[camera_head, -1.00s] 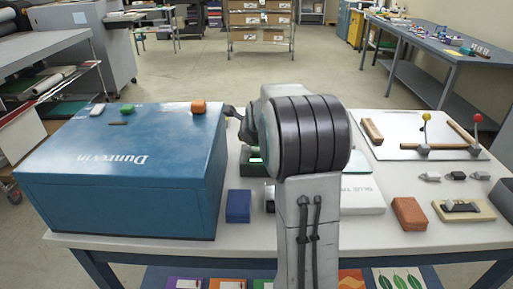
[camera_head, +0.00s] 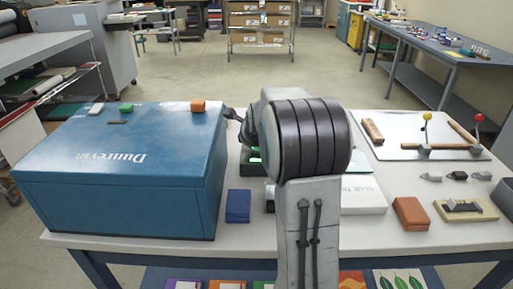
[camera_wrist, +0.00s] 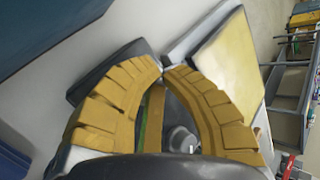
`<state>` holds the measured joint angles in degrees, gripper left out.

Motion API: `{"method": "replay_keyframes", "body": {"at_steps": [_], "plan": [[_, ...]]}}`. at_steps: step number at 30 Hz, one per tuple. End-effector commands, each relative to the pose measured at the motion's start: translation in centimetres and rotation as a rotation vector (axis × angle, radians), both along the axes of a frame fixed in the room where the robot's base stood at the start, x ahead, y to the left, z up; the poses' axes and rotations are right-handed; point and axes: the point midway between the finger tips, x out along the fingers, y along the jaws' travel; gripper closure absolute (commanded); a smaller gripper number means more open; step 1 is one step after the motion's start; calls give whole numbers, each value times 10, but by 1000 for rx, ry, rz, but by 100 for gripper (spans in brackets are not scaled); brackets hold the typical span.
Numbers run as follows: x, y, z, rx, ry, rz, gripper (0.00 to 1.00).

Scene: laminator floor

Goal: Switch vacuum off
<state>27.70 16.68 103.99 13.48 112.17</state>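No label naming a vacuum or its switch can be read in these views. A dark box with a lit green patch (camera_head: 254,153) sits on the table, partly hidden behind my arm in the head view. In the wrist view, a dark grey box (camera_wrist: 108,68) lies behind my gripper, with a green strip and a grey rounded part (camera_wrist: 181,138) seen between the fingers. My gripper (camera_wrist: 163,74) has its two yellow ribbed fingers curved together, tips meeting, with nothing seen held between them. In the head view my arm hides most of the gripper.
A large blue box (camera_head: 120,200) with small white, green and orange parts on top stands left. A small blue block (camera_head: 238,206), a white box (camera_head: 362,195) and a reddish block (camera_head: 411,213) are near the front. A white board (camera_head: 410,128) carries two levers with yellow and red knobs.

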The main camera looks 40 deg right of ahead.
Motion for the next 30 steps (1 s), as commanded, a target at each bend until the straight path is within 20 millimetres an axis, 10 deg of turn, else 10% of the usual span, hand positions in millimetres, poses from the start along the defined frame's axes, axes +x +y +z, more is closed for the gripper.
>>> {"method": "replay_keyframes", "body": {"at_steps": [30], "plan": [[0, 0, 1, 0, 0, 0, 100]]}}
